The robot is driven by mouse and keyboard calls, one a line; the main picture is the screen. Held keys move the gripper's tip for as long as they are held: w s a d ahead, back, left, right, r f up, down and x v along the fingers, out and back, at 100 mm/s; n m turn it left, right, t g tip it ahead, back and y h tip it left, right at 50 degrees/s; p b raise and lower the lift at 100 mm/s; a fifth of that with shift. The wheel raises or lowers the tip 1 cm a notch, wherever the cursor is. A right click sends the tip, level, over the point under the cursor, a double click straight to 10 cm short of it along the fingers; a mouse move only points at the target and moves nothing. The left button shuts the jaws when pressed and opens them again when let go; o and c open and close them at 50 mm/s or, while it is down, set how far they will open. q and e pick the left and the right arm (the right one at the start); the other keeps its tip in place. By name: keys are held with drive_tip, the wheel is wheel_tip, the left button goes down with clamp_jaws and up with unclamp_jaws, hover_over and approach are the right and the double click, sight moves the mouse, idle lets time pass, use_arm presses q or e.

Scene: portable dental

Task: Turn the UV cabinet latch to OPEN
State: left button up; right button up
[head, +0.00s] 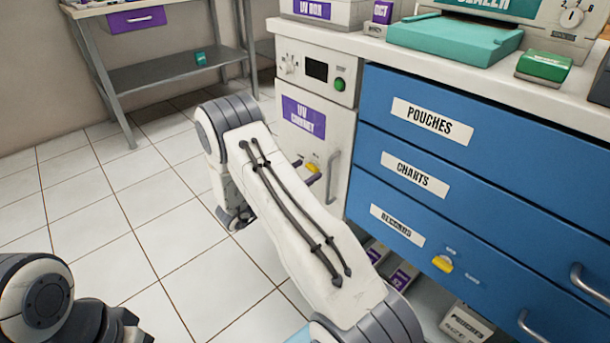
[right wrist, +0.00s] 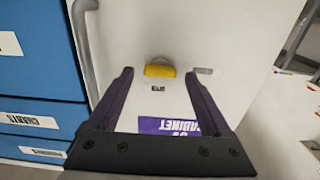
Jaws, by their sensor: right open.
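The white UV cabinet (head: 328,130) stands left of the blue drawers, with a purple label (head: 303,115). Its yellow latch (head: 312,168) is on the door, left of the grey handle (head: 333,175). In the right wrist view, which is upside down, the yellow latch (right wrist: 160,71) lies crosswise with two small labels near it; their words are unreadable. My right gripper (right wrist: 158,77) is open and empty, its purple fingers on either side of the latch in the picture. Contact is not visible. My left gripper (head: 115,324) shows only as dark parts.
Blue drawers (head: 485,140) stand right of the cabinet; the lowest labelled one has another yellow latch (head: 442,264). A control panel with a green button (head: 340,84) is above the door. A grey metal table (head: 165,70) stands at the back left. The tiled floor (head: 100,210) between is clear.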

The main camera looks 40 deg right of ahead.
drive_tip(key=shift+d, duration=0.3)
clamp_jaws()
